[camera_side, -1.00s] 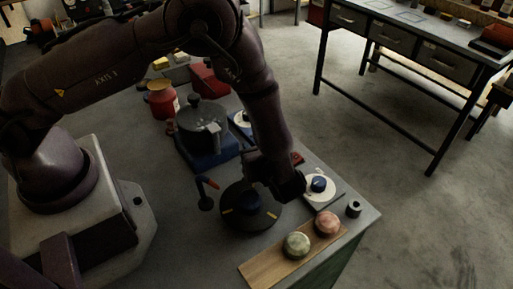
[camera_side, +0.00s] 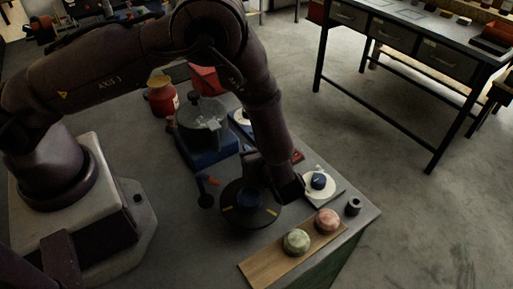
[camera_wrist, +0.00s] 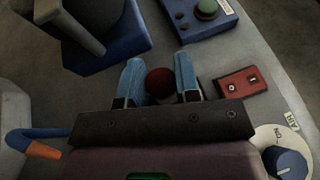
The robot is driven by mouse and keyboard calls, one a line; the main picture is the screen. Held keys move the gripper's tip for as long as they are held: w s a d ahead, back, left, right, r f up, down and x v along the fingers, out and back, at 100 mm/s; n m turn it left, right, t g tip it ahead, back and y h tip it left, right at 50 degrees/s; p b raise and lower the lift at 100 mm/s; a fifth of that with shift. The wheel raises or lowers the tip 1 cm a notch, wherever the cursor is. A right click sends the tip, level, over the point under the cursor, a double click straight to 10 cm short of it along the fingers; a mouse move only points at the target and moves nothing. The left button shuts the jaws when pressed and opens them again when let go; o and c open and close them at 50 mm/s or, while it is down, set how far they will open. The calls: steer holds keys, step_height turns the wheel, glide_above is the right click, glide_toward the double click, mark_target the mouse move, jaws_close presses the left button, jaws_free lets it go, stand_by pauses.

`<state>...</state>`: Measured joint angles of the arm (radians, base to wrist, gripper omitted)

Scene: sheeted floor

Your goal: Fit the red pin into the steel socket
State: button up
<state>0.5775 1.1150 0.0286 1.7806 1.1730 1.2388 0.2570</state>
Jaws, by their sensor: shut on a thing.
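The red pin (camera_wrist: 159,82) shows in the wrist view as a dark red round end between the two blue fingers of my gripper (camera_wrist: 158,72). The fingers are closed on it. In the side view my gripper (camera_side: 288,190) is over the table, between the black round dial and the white dial, and the pin is hidden there. A small grey cylinder with a dark opening (camera_side: 354,207), which looks like the steel socket, stands upright near the table's right corner. It is to the right of my gripper and apart from it. It is not seen in the wrist view.
A white dial with a blue knob (camera_side: 319,182) stands between my gripper and the socket. A black round dial (camera_side: 250,208) is just left. A wooden board (camera_side: 270,262) carries two round pieces in front. A red switch box (camera_wrist: 243,81) lies close by.

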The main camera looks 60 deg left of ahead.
steer(key=shift+f, duration=0.35)
stand_by(1.9)
steer(key=shift+r, duration=0.1)
steer(key=w+a+r+m+t+h, duration=0.1)
steer(key=a+r+m+t, duration=0.1)
steer(key=r, duration=0.9)
steer(key=w+a+r+m+t+h, duration=0.1)
steer(key=w+a+r+m+t, duration=0.15)
steer(key=r, duration=0.95)
steer(key=s+d+f+n+g, duration=0.1)
steer(key=f, duration=0.4)
steer(key=s+d+f+n+g+y, duration=0.1)
steer(key=d+f, duration=0.1)
steer(key=f, duration=0.3)
steer(key=s+d+f+n+g, duration=0.1)
steer(key=f+n, duration=0.1)
steer(key=f, duration=0.3)
steer(key=shift+s+d+g+y, duration=0.15)
steer(key=shift+d+g+y, duration=0.1)
steer(key=shift+g+y, duration=0.15)
steer(key=shift+s+r+n+g, duration=0.1)
steer(key=shift+r+n+g, duration=0.15)
